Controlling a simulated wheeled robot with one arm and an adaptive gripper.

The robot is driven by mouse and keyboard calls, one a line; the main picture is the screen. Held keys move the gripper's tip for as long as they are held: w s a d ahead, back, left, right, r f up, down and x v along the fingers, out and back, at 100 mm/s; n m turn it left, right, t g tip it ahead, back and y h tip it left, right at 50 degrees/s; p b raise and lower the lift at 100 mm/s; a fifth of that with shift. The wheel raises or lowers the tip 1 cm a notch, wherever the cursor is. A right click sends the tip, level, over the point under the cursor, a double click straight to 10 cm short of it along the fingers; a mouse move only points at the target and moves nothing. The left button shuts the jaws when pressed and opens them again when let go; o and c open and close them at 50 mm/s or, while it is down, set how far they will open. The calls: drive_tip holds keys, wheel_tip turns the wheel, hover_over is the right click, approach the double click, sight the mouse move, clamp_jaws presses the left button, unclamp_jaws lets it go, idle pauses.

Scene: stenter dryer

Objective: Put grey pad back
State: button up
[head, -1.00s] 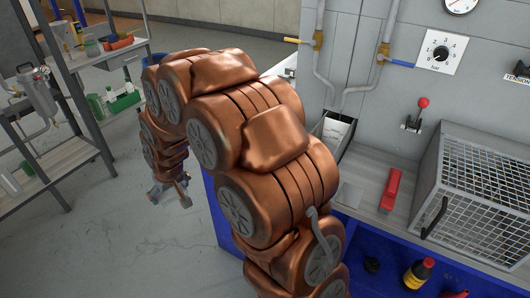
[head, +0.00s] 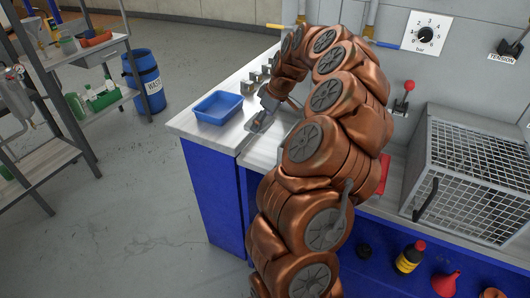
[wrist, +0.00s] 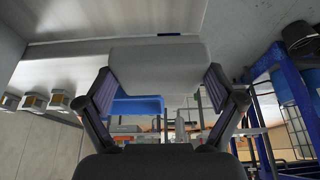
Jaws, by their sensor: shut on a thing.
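The grey pad (wrist: 160,66) is a pale, smooth block in the wrist view, held across between the two fingers. My gripper (wrist: 158,82) is shut on it, with one finger at each side of the pad. In the head view my gripper (head: 262,122) is over the left part of the worktop, just right of a blue tray. The pad is hard to make out there. I cannot tell from these views whether the pad touches the worktop.
The blue tray (head: 218,107) stands on the white worktop (head: 186,119). Several small metal blocks (head: 268,84) line the back. A wire-mesh cage (head: 470,170) stands at the right, with a red object (head: 384,174) left of it. A blue barrel (head: 142,80) stands on the floor.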

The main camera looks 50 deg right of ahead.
sight(264, 150)
drive_tip(key=shift+s+d+f, duration=0.25)
drive_tip(key=shift+s+d, duration=0.3)
wheel_tip(264, 150, down, 9)
drive_tip(key=p, duration=0.3)
drive_tip(key=shift+f, duration=0.35)
drive_tip(key=shift+f, duration=0.2)
drive_tip(key=o, duration=0.9)
drive_tip(key=shift+r, duration=0.1)
drive_tip(key=shift+c, duration=0.2)
drive_tip(key=shift+r, duration=0.15)
drive_tip(key=b+v, duration=0.4)
drive_tip(key=v, duration=0.8)
